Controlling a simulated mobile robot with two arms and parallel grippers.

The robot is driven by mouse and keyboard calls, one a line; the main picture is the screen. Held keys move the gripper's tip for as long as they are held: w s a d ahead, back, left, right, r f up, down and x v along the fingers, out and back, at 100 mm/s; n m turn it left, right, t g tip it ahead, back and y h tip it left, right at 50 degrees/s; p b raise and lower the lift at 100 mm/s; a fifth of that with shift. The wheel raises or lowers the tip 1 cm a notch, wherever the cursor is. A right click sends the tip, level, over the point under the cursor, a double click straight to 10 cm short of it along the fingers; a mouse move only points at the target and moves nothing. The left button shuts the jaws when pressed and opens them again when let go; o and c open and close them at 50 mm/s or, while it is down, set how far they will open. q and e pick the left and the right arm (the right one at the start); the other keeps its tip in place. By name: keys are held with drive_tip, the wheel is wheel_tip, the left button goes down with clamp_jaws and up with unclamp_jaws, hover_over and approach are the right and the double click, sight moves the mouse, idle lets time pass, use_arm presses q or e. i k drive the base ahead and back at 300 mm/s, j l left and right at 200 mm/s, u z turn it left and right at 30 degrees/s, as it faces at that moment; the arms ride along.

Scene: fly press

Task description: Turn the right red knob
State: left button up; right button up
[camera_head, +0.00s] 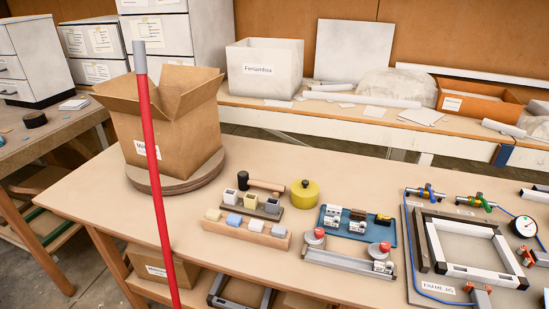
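Two red knobs sit on a grey metal rail fixture (345,262) near the front of the wooden table. The right red knob (385,247) is on a round grey base at the rail's right end, beside small white blocks. The left red knob (319,233) is on a similar round base at the other end. Neither of my grippers shows in this view, and nothing touches the knobs.
A tall red pole (160,190) with a grey tip rises at the left front. A cardboard box (180,130) stands on a round board (200,177). A blue tray (345,226) lies behind the rail; a square frame (432,255) lies to its right.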

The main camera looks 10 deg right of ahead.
sight(377, 252)
drive_tip(key=z, duration=1.3)
